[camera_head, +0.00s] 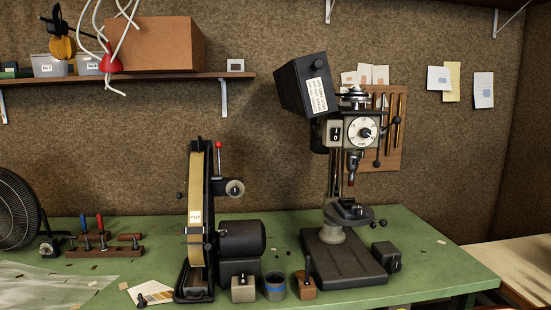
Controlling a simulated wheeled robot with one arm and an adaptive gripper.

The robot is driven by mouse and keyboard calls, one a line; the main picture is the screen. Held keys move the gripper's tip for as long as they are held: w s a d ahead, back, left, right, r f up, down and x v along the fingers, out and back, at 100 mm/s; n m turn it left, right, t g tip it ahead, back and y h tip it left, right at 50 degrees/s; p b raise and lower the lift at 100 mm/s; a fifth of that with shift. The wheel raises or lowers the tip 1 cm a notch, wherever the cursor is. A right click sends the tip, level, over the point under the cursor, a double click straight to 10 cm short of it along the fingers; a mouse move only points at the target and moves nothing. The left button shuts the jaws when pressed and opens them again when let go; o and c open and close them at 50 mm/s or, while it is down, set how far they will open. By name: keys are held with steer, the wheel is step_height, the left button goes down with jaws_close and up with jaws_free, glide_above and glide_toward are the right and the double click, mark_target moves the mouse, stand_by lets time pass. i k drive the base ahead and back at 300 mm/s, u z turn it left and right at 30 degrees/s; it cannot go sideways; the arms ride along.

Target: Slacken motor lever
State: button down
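A drill press (345,255) stands on the green bench, right of centre. Its black belt cover (308,85) is tilted up to the left, and the stepped pulley (354,97) shows beside it. A round white dial (362,132) is on the front of the head. I cannot tell which part is the motor lever. A belt sander (196,215) to the left has an upright lever with a red knob (219,145). My gripper is not in view.
A grey box (243,289), a blue-banded cup (275,287) and a brown block (304,285) line the front edge. A tool rack (104,251) and fan (18,215) are left. A shelf (160,77) holds a cardboard box (158,44); white cords hang before it.

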mark_target(319, 142)
steer(key=u, duration=0.3)
steer(key=k, duration=0.65)
steer(key=z, duration=0.25)
steer(key=i, duration=0.6)
steer(key=z, duration=0.65)
steer(key=i, duration=0.7)
steer(key=u, duration=0.75)
steer(key=i, duration=0.75)
steer(key=u, duration=0.8)
